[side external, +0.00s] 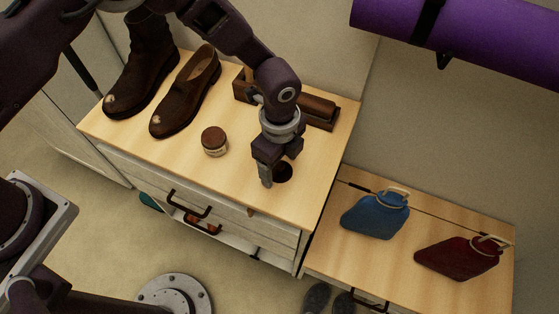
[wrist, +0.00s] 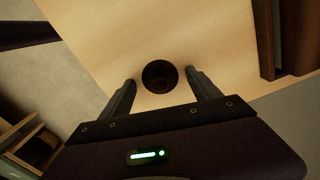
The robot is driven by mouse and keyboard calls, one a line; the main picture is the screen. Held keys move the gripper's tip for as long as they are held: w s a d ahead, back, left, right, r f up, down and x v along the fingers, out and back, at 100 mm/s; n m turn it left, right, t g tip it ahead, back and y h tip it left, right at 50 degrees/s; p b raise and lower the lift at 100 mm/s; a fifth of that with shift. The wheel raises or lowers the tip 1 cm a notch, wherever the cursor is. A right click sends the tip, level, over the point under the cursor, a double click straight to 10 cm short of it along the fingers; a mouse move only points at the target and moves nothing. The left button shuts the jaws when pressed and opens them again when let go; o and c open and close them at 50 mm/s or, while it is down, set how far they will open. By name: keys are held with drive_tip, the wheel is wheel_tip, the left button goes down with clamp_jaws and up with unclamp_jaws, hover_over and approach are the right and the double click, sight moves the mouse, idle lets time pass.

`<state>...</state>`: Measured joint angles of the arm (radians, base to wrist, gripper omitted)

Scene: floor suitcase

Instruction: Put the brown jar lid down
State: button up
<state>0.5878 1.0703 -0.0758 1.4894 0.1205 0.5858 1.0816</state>
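The brown jar lid (wrist: 160,77) is a dark round disc that appears to lie flat on the light wooden cabinet top (side external: 240,193). In the side view, the lid (side external: 284,173) is partly hidden behind a finger. My gripper (side external: 276,172) points down over it. In the wrist view, my gripper (wrist: 160,79) is open, with one finger on each side of the lid and a gap showing on both sides. A small jar (side external: 214,142) with a brown top and pale label stands upright to the left of my gripper.
A brown boot (side external: 143,70) and a brown shoe (side external: 186,92) stand at the back left. A dark wooden box (side external: 243,88) and brown block (side external: 318,107) lie behind my gripper. The cabinet's front middle is clear.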

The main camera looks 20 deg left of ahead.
sight(279, 165)
wheel_tip(279, 165, up, 12)
drive_tip(key=shift+r, duration=0.15)
idle(0.4)
drive_tip(key=s+a+r+n+t, duration=0.25)
drive_tip(key=a+r+n, duration=0.25)
drive_tip(key=a+r, duration=0.45)
drive_tip(key=s+a+r+n+t, duration=0.1)
drive_tip(key=s+a+r+n, duration=0.2)
drive_tip(key=a+r+n, duration=0.45)
drive_tip(key=s+a+r+n+t, duration=0.2)
drive_tip(key=s+a+n, duration=0.6)
drive_tip(key=s, duration=0.6)
drive_tip(key=shift+s+a+r, duration=0.15)
drive_tip(key=shift+a+r, duration=0.45)
drive_tip(key=shift+a, duration=0.05)
